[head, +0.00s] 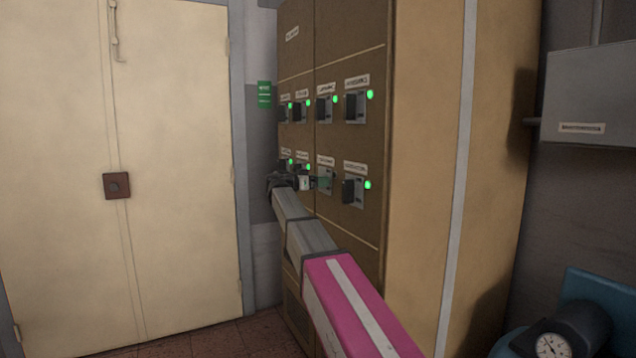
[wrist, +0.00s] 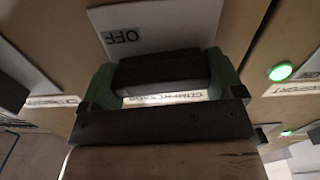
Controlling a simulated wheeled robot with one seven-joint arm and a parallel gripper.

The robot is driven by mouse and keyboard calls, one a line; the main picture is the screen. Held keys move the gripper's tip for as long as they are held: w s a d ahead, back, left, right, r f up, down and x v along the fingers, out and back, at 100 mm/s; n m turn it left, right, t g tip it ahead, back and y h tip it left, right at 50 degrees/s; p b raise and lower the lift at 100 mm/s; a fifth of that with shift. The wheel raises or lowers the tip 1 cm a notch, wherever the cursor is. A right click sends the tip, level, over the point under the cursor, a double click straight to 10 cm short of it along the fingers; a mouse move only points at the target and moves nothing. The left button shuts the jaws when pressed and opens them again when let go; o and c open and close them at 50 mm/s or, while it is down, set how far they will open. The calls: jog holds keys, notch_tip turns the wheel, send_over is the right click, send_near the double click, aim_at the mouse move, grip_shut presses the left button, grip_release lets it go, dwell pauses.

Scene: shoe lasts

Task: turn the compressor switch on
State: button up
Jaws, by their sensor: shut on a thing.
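The compressor switch is on the brown cabinet, in the lower row, and its plate (head: 327,181) is partly hidden by my gripper (head: 316,183) in the head view. The wrist view shows its black handle (wrist: 160,68) between the two green fingers of my gripper (wrist: 163,85), which is shut on it. A plate (wrist: 155,28) reading OFF, upside down, lies beyond the handle. A label reading COMPRESSOR (wrist: 165,98) shows, partly covered, behind my gripper. I see no lit lamp beside this switch; its lamp may be hidden.
Two rows fill the brown cabinet (head: 430,150). Pale double doors (head: 180,150) are on the left. A grey box (head: 590,95) and a gauge (head: 551,346) are at right.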

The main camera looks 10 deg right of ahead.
jog(key=n, duration=0.8)
jog(key=shift+w+n, duration=0.1)
jog(key=shift+n, duration=0.3)
jog(key=n, duration=0.4)
jog(key=shift+f, duration=0.1)
jog(key=shift+f+n, duration=0.1)
jog(key=shift+n, duration=1.9)
jog(key=shift+a, duration=0.1)
jog(key=o, duration=0.7)
jog(key=v, duration=1)
jog(key=shift+a, duration=0.4)
